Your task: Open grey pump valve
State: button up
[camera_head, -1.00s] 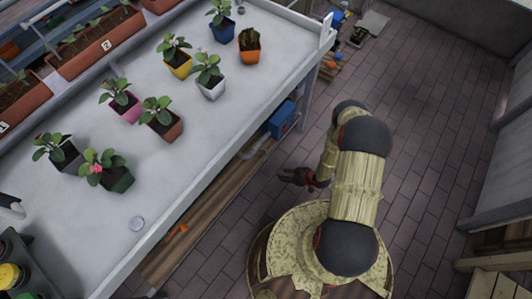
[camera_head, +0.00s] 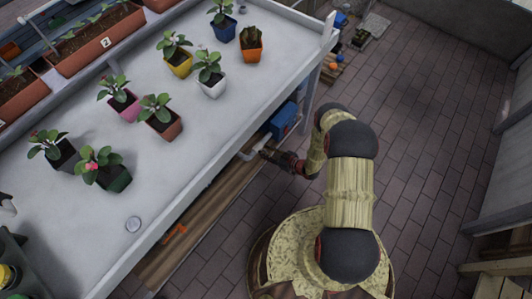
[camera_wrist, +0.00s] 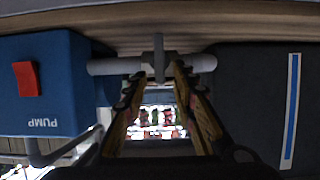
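The pump (camera_wrist: 60,75) is a blue box with a red switch (camera_wrist: 27,78) and the word PUMP upside down, at the left of the wrist view. It also shows under the table's edge in the head view (camera_head: 283,120). The grey valve (camera_wrist: 158,48) is a thin upright handle on a grey horizontal pipe (camera_wrist: 108,67), right of the pump. My gripper (camera_wrist: 157,82) is open, with the handle showing between its two fingertips. I cannot tell whether they touch it. In the head view my gripper (camera_head: 266,155) reaches toward the pipe under the table edge.
The grey table (camera_head: 165,185) with several potted plants stands above the pump and overhangs it. A wooden board (camera_head: 205,220) with an orange object (camera_head: 175,233) lies below. The tiled floor (camera_head: 430,150) to the right is clear.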

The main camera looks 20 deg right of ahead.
jog(key=shift+w+a+f, duration=0.1)
jog(key=shift+w+a, duration=0.05)
jog(key=shift+w, duration=0.1)
jog(key=shift+c, duration=0.4)
grip_shut()
